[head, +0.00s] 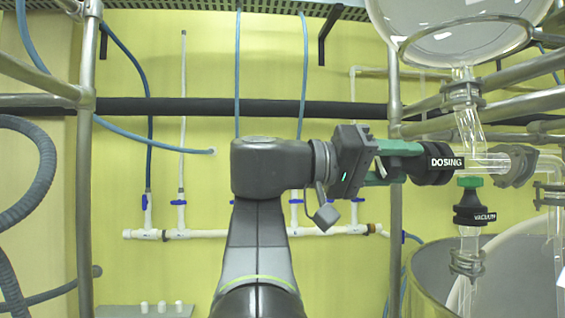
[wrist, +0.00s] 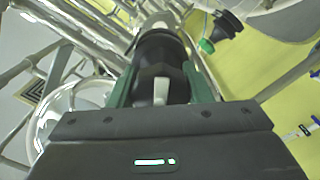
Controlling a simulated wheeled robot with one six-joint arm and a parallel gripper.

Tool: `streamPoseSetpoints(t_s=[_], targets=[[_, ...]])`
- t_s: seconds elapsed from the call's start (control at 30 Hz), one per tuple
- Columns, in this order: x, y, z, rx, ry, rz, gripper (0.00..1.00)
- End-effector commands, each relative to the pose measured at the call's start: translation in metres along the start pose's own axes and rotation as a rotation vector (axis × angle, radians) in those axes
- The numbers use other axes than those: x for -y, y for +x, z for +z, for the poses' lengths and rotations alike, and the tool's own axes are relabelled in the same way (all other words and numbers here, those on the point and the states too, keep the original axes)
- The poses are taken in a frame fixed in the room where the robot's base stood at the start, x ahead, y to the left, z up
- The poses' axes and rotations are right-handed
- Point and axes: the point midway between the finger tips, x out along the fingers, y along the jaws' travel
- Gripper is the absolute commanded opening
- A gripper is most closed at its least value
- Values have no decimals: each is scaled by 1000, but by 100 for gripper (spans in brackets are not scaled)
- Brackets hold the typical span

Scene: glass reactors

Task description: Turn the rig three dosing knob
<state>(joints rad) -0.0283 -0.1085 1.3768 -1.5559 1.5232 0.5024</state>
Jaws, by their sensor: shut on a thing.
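The dosing knob is a black fitting with a white DOSING label (head: 446,162), lying sideways on a glass pipe at the right of the head view. My gripper (head: 392,162) reaches it from the left, its green fingers on either side of the knob's near end. In the wrist view the black dosing knob (wrist: 162,60) sits between the two green fingers of my gripper (wrist: 161,88), which are shut on it. A pale grip piece shows at the knob's near end. The knob's far side is hidden in the wrist view.
The vacuum knob (head: 474,210), black with a green top, stands just below right of the dosing knob. A large glass vessel (head: 450,50) hangs above. A steel post (head: 394,230) stands close behind my gripper. A large metal pot (head: 430,270) is below.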

Motion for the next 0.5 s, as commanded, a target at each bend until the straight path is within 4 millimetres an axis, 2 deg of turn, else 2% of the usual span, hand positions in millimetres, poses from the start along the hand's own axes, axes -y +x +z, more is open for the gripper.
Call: streamPoseSetpoints(t_s=[0.5], targets=[[-2,0,-2,0,-493,0,22]])
